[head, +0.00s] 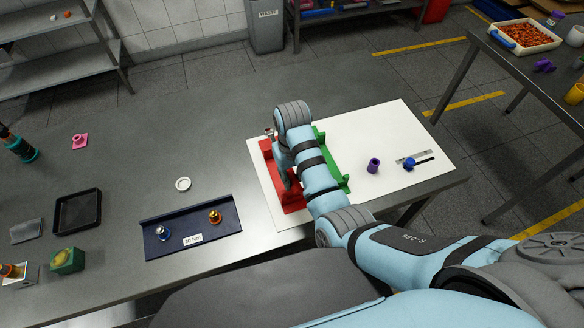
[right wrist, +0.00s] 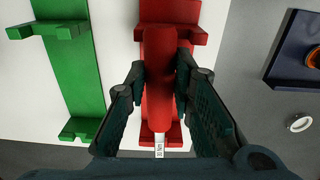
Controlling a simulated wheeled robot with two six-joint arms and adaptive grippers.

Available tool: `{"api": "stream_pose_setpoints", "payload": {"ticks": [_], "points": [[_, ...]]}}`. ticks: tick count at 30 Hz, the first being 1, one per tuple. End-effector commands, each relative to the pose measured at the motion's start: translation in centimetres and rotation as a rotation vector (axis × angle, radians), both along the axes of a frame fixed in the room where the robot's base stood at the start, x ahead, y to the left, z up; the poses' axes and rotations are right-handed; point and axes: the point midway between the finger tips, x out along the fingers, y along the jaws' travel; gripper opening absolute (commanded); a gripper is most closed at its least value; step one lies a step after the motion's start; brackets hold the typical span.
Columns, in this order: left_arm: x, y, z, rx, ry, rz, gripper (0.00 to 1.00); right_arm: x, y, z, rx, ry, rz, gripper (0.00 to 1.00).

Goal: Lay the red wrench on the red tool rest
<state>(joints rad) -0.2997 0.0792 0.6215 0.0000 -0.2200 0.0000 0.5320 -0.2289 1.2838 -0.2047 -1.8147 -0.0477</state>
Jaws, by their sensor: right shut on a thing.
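The red wrench (right wrist: 160,95) is between the fingers of my right gripper (right wrist: 161,76) in the right wrist view, its red handle running up and down the picture. The red tool rest (right wrist: 172,11) is behind it, with brackets near both ends. The wrench lines up with the rest; I cannot tell whether they touch. In the head view the red tool rest (head: 293,205) lies on a white board, and my right gripper (head: 284,163) is over it, partly hidden by my arm. My left gripper is not in view.
A green tool rest (right wrist: 80,85) lies parallel beside the red one. A purple cylinder (head: 373,165) and a blue-knobbed tool (head: 409,163) are right on the white board (head: 390,120). A navy tray (head: 165,245) with two small fittings and a white ring (head: 183,184) are left.

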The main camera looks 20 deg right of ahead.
Motion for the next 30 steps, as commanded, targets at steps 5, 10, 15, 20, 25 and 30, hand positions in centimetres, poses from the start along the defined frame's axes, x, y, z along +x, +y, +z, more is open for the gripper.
{"api": "stream_pose_setpoints", "payload": {"ticks": [5,10,15,20,25,30], "points": [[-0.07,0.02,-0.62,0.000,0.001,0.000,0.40,0.03,-0.03,-1.48,-0.001,-0.001,0.000,0.00],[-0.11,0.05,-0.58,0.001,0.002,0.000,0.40,-0.01,-0.12,-1.61,-0.002,0.000,-0.001,0.00],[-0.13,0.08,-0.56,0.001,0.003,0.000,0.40,-0.03,-0.16,-1.58,-0.003,0.001,-0.001,0.31],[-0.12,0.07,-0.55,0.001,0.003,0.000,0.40,0.00,-0.07,-1.53,-0.002,0.000,0.000,0.45],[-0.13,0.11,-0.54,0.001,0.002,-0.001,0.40,0.00,0.00,-1.52,-0.001,0.000,0.001,0.45],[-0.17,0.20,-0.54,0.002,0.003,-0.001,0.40,0.02,0.02,-1.49,-0.001,0.000,0.001,0.45]]}}
